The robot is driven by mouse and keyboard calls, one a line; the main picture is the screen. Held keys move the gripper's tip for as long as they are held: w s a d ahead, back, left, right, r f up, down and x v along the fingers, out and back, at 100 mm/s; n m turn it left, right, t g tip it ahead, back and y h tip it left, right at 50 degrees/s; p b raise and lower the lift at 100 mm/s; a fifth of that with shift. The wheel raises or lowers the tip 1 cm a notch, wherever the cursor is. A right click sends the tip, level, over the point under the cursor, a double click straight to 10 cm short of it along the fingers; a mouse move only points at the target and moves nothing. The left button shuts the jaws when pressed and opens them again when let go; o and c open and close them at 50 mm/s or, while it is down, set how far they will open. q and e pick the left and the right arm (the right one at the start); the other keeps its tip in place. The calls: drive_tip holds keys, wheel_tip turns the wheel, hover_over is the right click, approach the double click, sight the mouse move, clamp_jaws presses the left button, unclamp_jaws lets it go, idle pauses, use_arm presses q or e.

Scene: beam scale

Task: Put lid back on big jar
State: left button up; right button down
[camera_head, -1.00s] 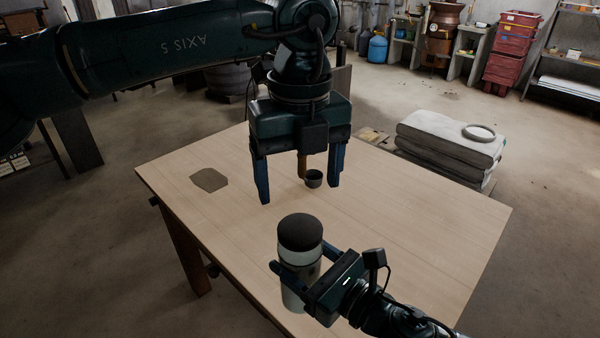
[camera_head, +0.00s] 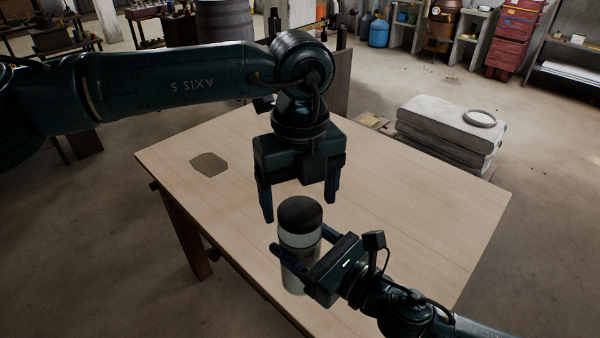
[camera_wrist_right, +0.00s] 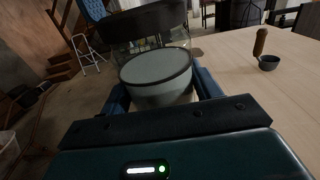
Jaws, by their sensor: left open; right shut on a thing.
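The big jar (camera_head: 296,272) stands upright near the table's front edge, clear-walled with a pale filling (camera_wrist_right: 155,68). The dark round lid (camera_head: 299,210) is on top of the jar; it also shows in the right wrist view (camera_wrist_right: 145,22). Whether it is fully seated I cannot tell. My right gripper (camera_head: 300,251) is shut around the jar's body from the right, its fingers on both sides. My left gripper (camera_head: 299,207) is open and empty, pointing down just behind and above the lid. One blue finger of it shows in the right wrist view.
A small dark scoop (camera_wrist_right: 268,63) with a wooden handle stands on the table; my left gripper hides it in the head view. A flat brown patch (camera_head: 208,164) lies at the table's left. The right side of the wooden table (camera_head: 430,185) is clear.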

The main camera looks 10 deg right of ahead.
use_arm(q)
drive_tip(key=shift+f, duration=0.6)
drive_tip(key=shift+c, duration=0.6)
